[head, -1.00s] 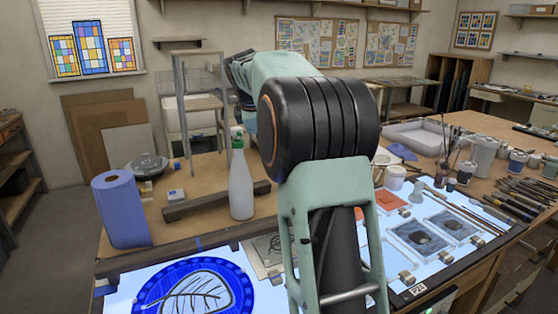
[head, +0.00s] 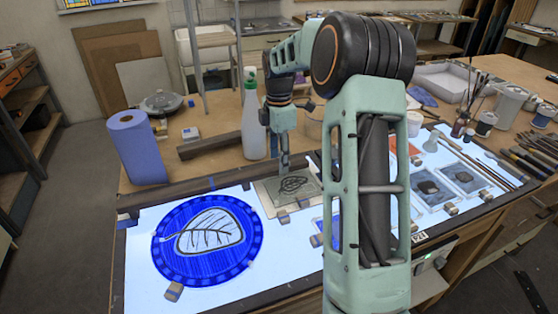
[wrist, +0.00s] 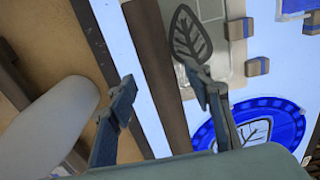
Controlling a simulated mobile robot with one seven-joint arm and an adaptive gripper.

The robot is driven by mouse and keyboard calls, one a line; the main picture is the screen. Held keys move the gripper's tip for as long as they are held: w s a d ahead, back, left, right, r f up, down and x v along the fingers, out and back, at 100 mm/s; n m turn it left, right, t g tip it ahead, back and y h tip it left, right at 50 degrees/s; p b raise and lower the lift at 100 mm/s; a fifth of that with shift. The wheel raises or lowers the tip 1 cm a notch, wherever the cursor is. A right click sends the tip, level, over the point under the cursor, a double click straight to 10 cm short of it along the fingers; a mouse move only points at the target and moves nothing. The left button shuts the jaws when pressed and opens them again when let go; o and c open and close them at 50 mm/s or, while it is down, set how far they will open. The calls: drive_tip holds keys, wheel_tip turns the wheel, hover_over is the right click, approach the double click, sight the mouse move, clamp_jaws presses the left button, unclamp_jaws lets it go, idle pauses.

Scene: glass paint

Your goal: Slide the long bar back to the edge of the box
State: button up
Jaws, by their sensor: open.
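The long dark bar (head: 185,190) lies along the back side of the lit light box (head: 285,255) in the head view. In the wrist view the bar (wrist: 152,62) runs lengthwise between my fingers, and a bright strip of box surface shows between it and the box's dark outer edge (wrist: 92,42). My gripper (wrist: 161,80) is open, one finger on each side of the bar in the picture. In the head view my gripper (head: 285,172) points down near the back of the box; I cannot tell whether it touches the bar.
A white spray bottle (head: 254,125) stands close behind the box, beside a shorter dark block (head: 205,147) and a blue roll (head: 135,148). A leaf-pattern sheet (head: 268,198) lies just in front of the gripper. A blue leaf disc (head: 180,265) lies on the box.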

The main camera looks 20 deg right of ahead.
drive_tip(key=shift+f, duration=0.75)
clamp_jaws()
